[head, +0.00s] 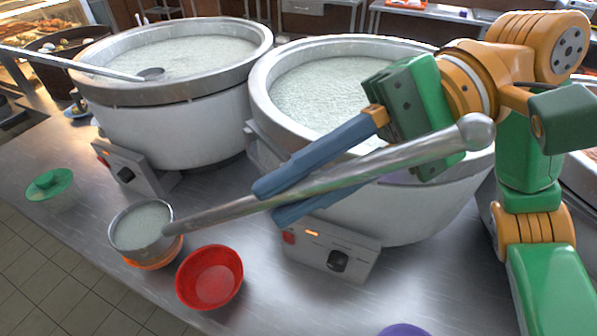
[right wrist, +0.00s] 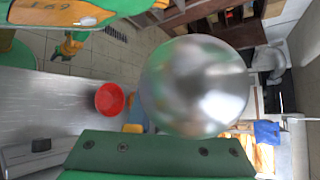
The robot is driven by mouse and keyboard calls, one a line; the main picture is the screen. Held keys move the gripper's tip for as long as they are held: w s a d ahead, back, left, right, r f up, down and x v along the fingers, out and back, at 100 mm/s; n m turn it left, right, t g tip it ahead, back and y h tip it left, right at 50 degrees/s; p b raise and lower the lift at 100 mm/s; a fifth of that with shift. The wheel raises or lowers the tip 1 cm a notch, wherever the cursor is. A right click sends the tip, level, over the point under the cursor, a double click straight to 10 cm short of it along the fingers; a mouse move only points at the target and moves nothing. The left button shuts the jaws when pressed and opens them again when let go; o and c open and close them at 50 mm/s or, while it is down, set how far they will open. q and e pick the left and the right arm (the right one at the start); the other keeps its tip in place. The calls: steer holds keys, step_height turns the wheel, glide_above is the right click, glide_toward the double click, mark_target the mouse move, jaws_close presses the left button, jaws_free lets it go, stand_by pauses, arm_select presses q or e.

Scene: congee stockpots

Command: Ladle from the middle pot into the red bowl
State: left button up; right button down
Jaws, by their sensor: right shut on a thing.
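My right gripper (head: 272,202) has long blue fingers shut on the handle of a steel ladle (head: 236,204). The ladle's cup hangs at the left, full of white congee, directly left of the red bowl (head: 210,278) and partly covering an orange bowl (head: 155,259). The red bowl stands on the counter and looks empty; it also shows in the right wrist view (right wrist: 109,99). The middle pot (head: 400,215) holds white congee, and my right arm covers part of it. The ladle's round handle end (right wrist: 195,86) fills the middle of the right wrist view. My left gripper does not show.
A left pot (head: 160,125) of congee has another ladle (head: 150,74) lying across it. A green bowl (head: 50,184) stands at the counter's left. A purple bowl (head: 405,330) shows at the bottom edge. The steel counter (head: 262,300) is bare right of the red bowl.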

step_height(320, 180, down, 17)
steer(key=b, duration=1.2)
steer(key=shift+r+b, duration=0.2)
steer(key=shift+b, duration=0.1)
steer(key=shift+f, duration=0.1)
steer(key=shift+f+b, duration=0.6)
steer(key=shift+b, duration=0.2)
